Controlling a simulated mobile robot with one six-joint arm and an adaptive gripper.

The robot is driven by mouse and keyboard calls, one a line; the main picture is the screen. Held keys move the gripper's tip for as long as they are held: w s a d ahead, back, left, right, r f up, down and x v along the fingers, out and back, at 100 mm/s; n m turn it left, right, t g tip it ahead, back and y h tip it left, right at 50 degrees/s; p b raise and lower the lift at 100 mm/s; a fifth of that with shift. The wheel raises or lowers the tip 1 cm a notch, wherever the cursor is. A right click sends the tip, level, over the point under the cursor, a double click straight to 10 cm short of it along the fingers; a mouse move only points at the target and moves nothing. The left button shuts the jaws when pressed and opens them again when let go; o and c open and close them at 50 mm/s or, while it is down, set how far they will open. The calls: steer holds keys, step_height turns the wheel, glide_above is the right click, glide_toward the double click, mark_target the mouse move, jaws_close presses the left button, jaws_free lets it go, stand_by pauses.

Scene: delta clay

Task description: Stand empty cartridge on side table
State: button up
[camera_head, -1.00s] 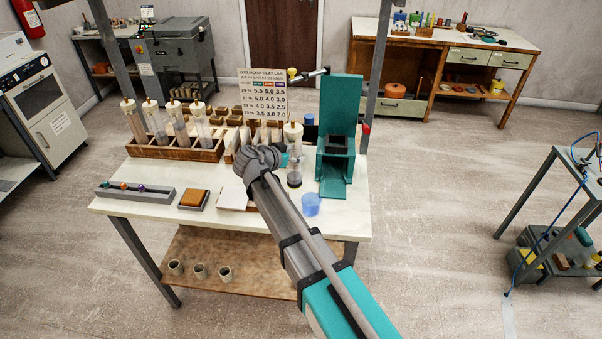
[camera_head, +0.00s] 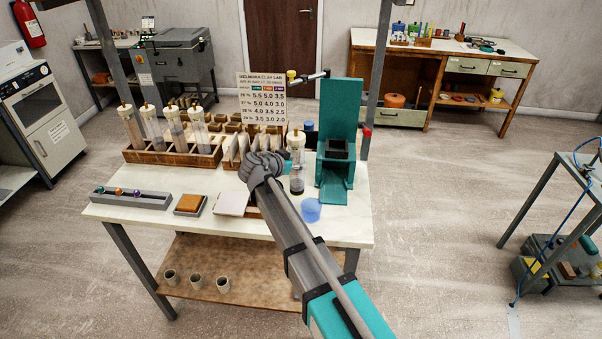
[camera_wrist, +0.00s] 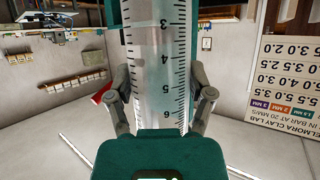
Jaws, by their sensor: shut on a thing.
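A clear cartridge (camera_head: 297,170) with a white cap and a dark lower end is upright at the left of the teal press (camera_head: 340,120). In the wrist view the cartridge (camera_wrist: 159,60) is a clear tube with a black numbered scale. My gripper (camera_wrist: 160,92) is shut on it, one finger on each side. In the head view my wrist hides the fingers and lies left of the cartridge. I cannot tell whether the cartridge's lower end touches the white worktable (camera_head: 340,228). A smaller table (camera_head: 546,190) stands at the right edge, only partly in view.
A wooden rack (camera_head: 172,155) with several capped cartridges stands at the back left of the worktable. A blue cup (camera_head: 311,210) is close in front of the held cartridge. A printed sign (camera_head: 262,100) stands behind. Open floor (camera_head: 440,210) lies between the two tables.

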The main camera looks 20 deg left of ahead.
mark_target(297, 171)
steer(key=shift+w+f+b, duration=0.15)
steer(key=shift+f+b, duration=0.7)
steer(key=shift+f, duration=0.1)
steer(key=shift+w+f+b, duration=0.1)
steer(key=shift+f+b, duration=0.7)
steer(key=shift+f, duration=0.25)
steer(key=o, duration=1.2)
steer(key=shift+o, duration=0.2)
steer(key=shift+r, duration=0.2)
steer(key=shift+s+a+r+p, duration=0.2)
steer(key=shift+s+r+p, duration=0.1)
steer(key=shift+s+p, duration=0.15)
steer(key=p+v, duration=0.4)
steer(key=v, duration=0.7)
